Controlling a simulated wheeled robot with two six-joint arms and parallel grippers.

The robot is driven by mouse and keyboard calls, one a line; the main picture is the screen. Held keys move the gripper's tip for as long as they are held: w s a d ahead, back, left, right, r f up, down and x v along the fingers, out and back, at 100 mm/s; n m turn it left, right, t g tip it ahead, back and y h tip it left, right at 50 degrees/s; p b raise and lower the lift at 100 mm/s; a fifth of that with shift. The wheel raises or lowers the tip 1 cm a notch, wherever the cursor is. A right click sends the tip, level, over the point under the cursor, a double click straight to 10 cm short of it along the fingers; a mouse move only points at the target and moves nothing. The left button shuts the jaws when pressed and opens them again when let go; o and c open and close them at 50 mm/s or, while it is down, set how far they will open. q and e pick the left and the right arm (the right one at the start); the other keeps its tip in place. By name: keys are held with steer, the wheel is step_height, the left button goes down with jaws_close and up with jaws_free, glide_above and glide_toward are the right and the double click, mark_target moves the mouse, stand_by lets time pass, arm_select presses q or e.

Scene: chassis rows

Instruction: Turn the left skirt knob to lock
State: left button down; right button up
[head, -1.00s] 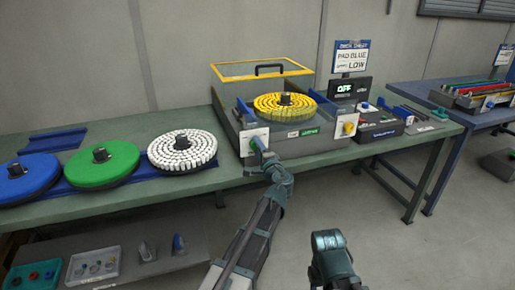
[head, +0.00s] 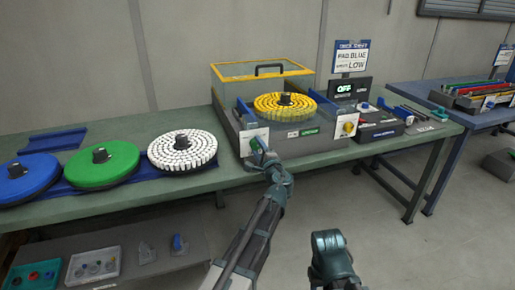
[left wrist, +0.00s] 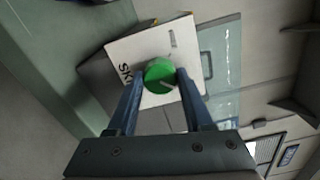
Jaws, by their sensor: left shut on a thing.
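The left skirt knob (left wrist: 160,76) is a round green knob with a pale pointer line, on a white plate (left wrist: 130,50) lettered "SK…". My left gripper (left wrist: 161,80) has its two blue fingers on either side of the knob, shut on it. In the head view, this gripper (head: 261,148) is at the white plate (head: 247,136) on the left front of the grey machine (head: 290,148). The knob is mostly hidden there. My right arm's end (head: 329,243) is low in front of the bench, away from everything; its fingers do not show clearly.
A yellow pad (head: 272,104) sits on the machine, with a yellow-framed clear cover (head: 235,75) behind. A yellow knob (head: 348,127) is on the right plate. White (head: 182,150), green (head: 103,163) and blue (head: 25,178) pads lie left on the bench. A display (head: 346,88) reads OFF.

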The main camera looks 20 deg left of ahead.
arm_select(q)
steer(key=shift+c, duration=1.5)
jaws_free()
steer(key=v, duration=1.4)
